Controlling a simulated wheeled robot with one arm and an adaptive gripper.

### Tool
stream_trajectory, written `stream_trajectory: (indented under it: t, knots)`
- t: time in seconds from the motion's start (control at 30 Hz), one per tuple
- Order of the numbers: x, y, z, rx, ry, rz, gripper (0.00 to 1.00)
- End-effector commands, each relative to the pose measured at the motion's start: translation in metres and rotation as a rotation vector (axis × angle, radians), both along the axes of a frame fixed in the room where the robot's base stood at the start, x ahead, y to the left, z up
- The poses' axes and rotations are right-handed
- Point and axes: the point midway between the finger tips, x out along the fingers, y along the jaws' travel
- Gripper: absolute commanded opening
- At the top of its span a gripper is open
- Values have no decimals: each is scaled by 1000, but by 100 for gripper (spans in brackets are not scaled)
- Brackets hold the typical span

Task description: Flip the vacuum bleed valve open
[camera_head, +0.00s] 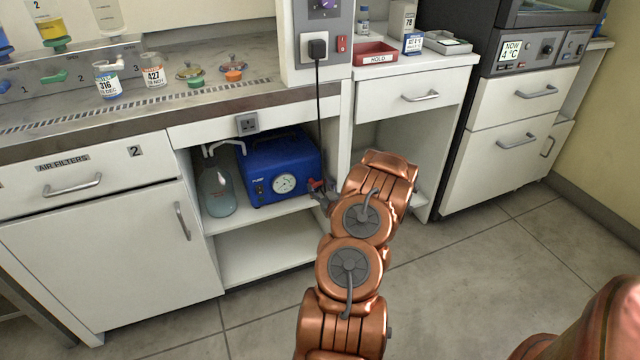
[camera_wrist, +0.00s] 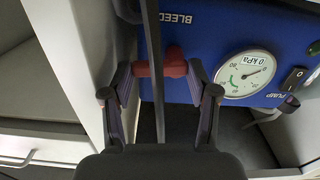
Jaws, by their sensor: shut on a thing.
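The blue vacuum pump (camera_head: 288,150) stands on the shelf in the open cabinet bay, with a round gauge (camera_head: 284,184) on its front. The red bleed valve handle (camera_head: 315,185) is at the pump's right front corner. My gripper (camera_head: 322,193) reaches it, partly hidden by my own copper arm. In the wrist view, which is upside down, the red handle (camera_wrist: 172,63) lies sideways below the BLEED label, between the fingers of my gripper (camera_wrist: 158,72). The gripper is shut on the handle. The dark cord (camera_wrist: 153,40) crosses in front of part of the handle.
A glass bottle (camera_head: 217,193) with tubing stands left of the pump. The black power cord (camera_head: 318,100) hangs from the socket past the pump's right side. The white cabinet wall (camera_wrist: 78,50) is close beside the gripper. The pump switch (camera_wrist: 293,80) sits beyond the gauge.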

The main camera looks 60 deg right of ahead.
Motion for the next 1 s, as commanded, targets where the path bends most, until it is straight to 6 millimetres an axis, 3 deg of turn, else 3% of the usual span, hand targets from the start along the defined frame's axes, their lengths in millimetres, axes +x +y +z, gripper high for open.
stream_trajectory:
  t: [0.23, 0.57, 0.6, 0.7, 1.0]
  knots:
    - [0, 1, -2, 111, -68, 4, 24]
    - [1, 1, -3, 120, -77, 4, 24]
    - [1, 1, -3, 119, -76, 5, 62]
    - [1, 1, -3, 119, -76, 4, 70]
    - [-1, 0, -3, 118, -76, 1, 70]
